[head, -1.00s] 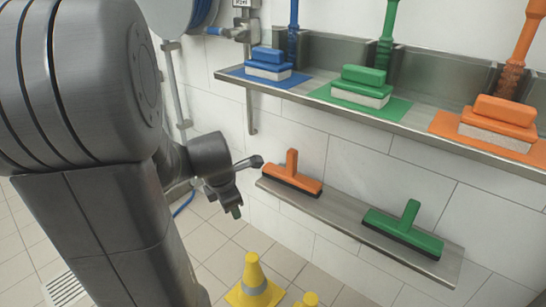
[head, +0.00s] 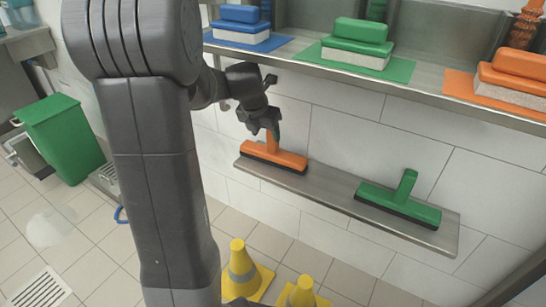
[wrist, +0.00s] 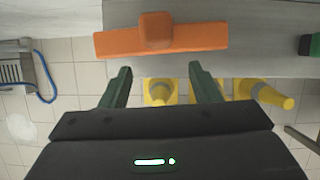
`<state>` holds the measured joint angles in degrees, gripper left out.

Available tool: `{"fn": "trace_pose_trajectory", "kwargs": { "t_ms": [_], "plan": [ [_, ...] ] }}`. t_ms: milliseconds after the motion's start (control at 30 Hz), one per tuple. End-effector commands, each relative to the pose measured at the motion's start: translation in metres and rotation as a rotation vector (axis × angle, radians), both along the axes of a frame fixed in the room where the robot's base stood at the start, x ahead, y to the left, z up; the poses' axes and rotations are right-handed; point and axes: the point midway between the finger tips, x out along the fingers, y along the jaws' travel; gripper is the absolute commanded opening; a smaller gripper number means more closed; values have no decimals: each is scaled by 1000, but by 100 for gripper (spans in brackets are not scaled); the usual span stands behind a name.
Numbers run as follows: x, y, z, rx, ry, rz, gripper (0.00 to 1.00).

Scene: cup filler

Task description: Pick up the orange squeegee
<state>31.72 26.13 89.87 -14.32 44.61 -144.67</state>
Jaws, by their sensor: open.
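The orange squeegee (head: 272,156) rests on the left end of the lower metal shelf (head: 335,200), its handle standing up. In the wrist view the orange squeegee (wrist: 185,39) lies just beyond my fingertips, its handle end facing the camera. My gripper (head: 267,128) is above and close to the squeegee's handle in the head view, overlapping its top. In the wrist view my gripper (wrist: 160,70) is open, with nothing between its two fingers. I cannot tell from the head view whether the fingers touch the handle.
A green squeegee (head: 400,200) sits at the shelf's right. Yellow cones (head: 240,270) stand on the floor below. A green bin (head: 62,135) is at the left.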

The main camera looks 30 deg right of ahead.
Motion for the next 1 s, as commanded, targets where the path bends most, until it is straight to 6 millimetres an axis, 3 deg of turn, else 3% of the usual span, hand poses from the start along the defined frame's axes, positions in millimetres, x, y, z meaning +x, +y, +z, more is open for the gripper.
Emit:
{"fn": "trace_pose_trajectory", "kwargs": {
  "t_ms": [133, 467, 700, 1000],
  "plan": [
    [10, -17, -1, 1, -2, -2, 56],
    [19, -31, -2, 0, 0, -1, 56],
    [25, -42, -43, 2, 1, -2, 56],
    [27, -45, -46, 1, -1, -1, 56]
  ]
}}
